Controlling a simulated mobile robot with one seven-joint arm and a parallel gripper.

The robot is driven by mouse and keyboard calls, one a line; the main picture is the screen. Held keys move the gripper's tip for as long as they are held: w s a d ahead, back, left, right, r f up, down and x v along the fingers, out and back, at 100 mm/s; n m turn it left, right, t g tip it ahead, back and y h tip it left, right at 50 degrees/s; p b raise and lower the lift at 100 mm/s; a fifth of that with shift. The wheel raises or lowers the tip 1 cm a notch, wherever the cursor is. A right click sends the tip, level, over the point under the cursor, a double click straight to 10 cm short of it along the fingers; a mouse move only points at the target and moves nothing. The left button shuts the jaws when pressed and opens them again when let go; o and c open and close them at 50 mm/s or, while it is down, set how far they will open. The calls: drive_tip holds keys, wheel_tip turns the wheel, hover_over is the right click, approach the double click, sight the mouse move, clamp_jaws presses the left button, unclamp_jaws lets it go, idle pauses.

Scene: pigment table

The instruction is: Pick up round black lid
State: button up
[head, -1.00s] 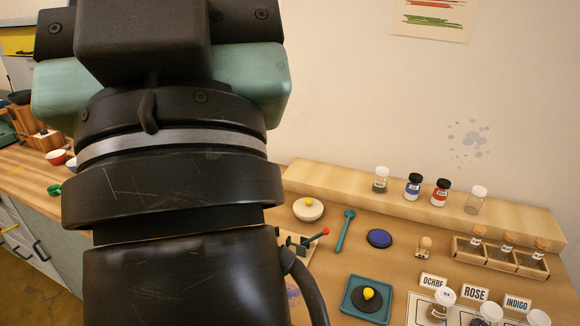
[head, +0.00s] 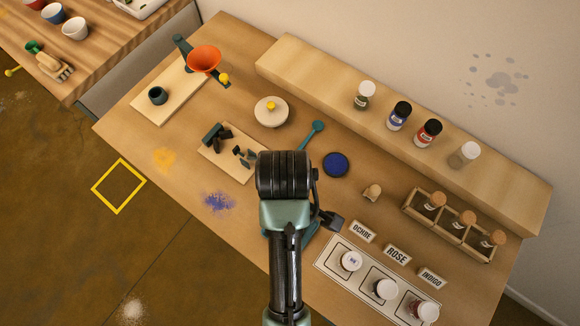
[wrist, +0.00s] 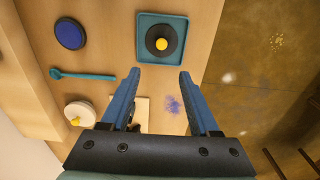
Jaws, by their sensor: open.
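The round black lid (wrist: 165,52) with a yellow knob lies on a square teal tray (wrist: 143,58) in the wrist view. My gripper (wrist: 159,75) is open, with two blue fingers spread apart and nothing between them. The fingertips appear just short of the tray's near edge in the picture, with the lid beyond them. How high they are above the table cannot be told. In the head view my arm covers the lid, and a strip of the teal tray (head: 307,240) shows beside the arm.
A cream round lid with a yellow knob (head: 271,111), a teal spoon (head: 312,131) and a blue disc (head: 335,164) lie nearby. A board with dark chunks (head: 232,155) lies left.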

drive_tip(key=f, duration=0.4)
drive_tip(key=s+f, duration=0.1)
drive_tip(key=f, duration=0.2)
drive_tip(key=shift+w+d+f+p, duration=0.2)
drive_tip(key=shift+f+p, duration=0.15)
drive_tip(key=shift+f, duration=1.15)
drive_tip(key=shift+w+d+f+p, duration=0.15)
drive_tip(key=shift+f+p, duration=0.2)
drive_tip(key=shift+f, duration=1.15)
drive_tip(key=shift+s, duration=0.1)
clamp_jaws()
